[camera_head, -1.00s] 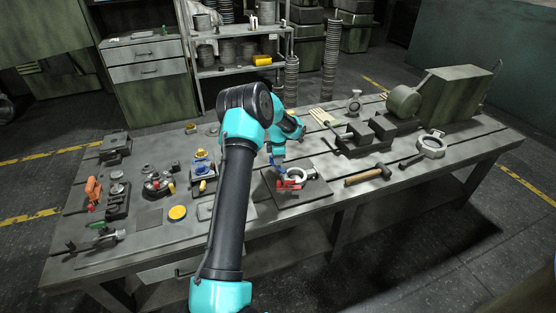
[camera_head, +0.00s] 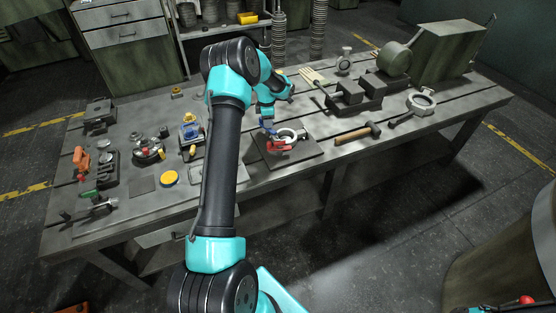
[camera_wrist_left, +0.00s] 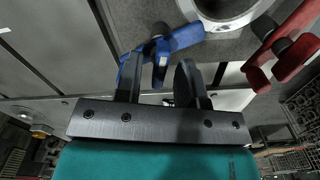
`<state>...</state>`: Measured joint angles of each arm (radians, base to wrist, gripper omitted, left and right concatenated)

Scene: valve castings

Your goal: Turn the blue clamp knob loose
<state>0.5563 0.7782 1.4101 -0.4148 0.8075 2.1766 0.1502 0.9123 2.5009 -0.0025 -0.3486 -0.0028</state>
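The blue clamp knob (camera_head: 270,129) stands beside a pale ring-shaped casting (camera_head: 287,135) on a dark plate (camera_head: 308,150) on the bench. A red clamp part (camera_head: 280,147) is at the near side of the ring. My left gripper (camera_head: 266,119) points down just above the blue knob. In the left wrist view my gripper (camera_wrist_left: 160,75) has its two dark fingers apart, with a blue arm of the knob (camera_wrist_left: 160,50) showing between and ahead of them. I cannot tell whether a finger touches it. My right gripper is not in view.
A hammer (camera_head: 358,133) lies right of the plate, with a vise (camera_head: 355,93) behind it. A yellow-topped blue part (camera_head: 190,128) and a yellow disc (camera_head: 169,177) sit left of my arm. Bare bench lies along the front edge.

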